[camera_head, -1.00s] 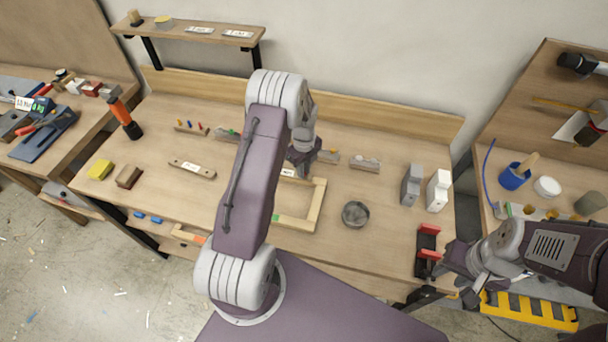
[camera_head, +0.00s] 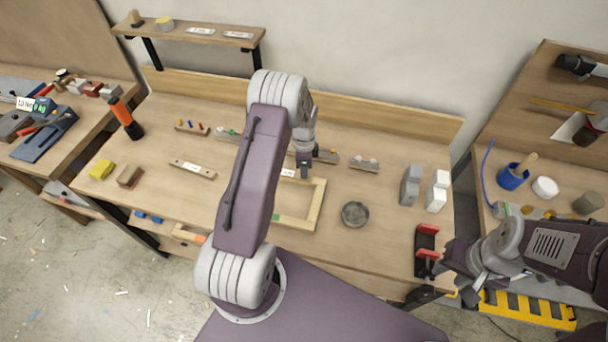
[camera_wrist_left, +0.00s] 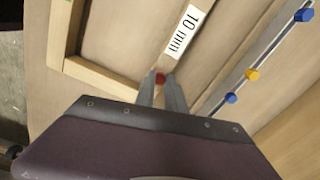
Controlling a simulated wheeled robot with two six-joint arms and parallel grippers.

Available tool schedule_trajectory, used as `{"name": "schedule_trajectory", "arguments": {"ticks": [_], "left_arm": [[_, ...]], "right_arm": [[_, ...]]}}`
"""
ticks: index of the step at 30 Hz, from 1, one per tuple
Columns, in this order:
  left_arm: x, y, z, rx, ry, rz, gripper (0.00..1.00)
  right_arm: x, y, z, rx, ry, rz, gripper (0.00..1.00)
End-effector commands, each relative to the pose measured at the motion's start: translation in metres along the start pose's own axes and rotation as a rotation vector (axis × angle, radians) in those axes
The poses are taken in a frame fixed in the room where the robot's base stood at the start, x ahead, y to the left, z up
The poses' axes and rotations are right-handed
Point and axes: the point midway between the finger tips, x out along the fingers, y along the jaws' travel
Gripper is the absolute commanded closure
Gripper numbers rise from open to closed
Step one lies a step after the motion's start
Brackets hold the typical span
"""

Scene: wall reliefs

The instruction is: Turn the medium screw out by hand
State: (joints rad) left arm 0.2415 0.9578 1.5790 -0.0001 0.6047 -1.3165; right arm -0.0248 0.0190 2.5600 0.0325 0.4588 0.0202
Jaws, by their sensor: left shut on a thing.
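My left gripper (camera_wrist_left: 161,84) is shut on a small red screw head (camera_wrist_left: 160,77) in the left wrist view. Its fingers hide most of the screw, so I cannot tell how deep it sits. In the head view my left gripper (camera_head: 303,170) points down at the bench, just behind the pale wooden frame (camera_head: 318,207); the red screw is hidden there. My right gripper (camera_head: 450,268) is at the lower right, beside a black and red holder (camera_head: 427,240); its jaw opening is unclear.
A rail with blue and yellow pieces (camera_wrist_left: 253,74) runs close to the right of my left gripper in the wrist view.

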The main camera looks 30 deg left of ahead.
Motion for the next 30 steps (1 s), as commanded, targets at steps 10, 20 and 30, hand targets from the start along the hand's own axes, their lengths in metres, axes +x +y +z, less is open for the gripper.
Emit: {"name": "schedule_trajectory", "arguments": {"ticks": [10,20,30], "left_arm": [[-0.0006,-0.0004,-0.0002,-0.43,0.001,-0.001,1.0],[-0.0009,-0.0004,-0.0002,-0.523,0.001,-0.001,1.0],[-0.0004,-0.0004,0.0,-0.901,0.0,0.0,1.0]], "right_arm": [[-0.004,-0.0001,-0.0004,0.0,0.0,0.0,0.64],[-0.0048,-0.0001,-0.0005,0.0,0.0,0.0,0.64],[-0.0068,-0.0001,-0.0007,0.0,0.0,0.0,0.64]]}}
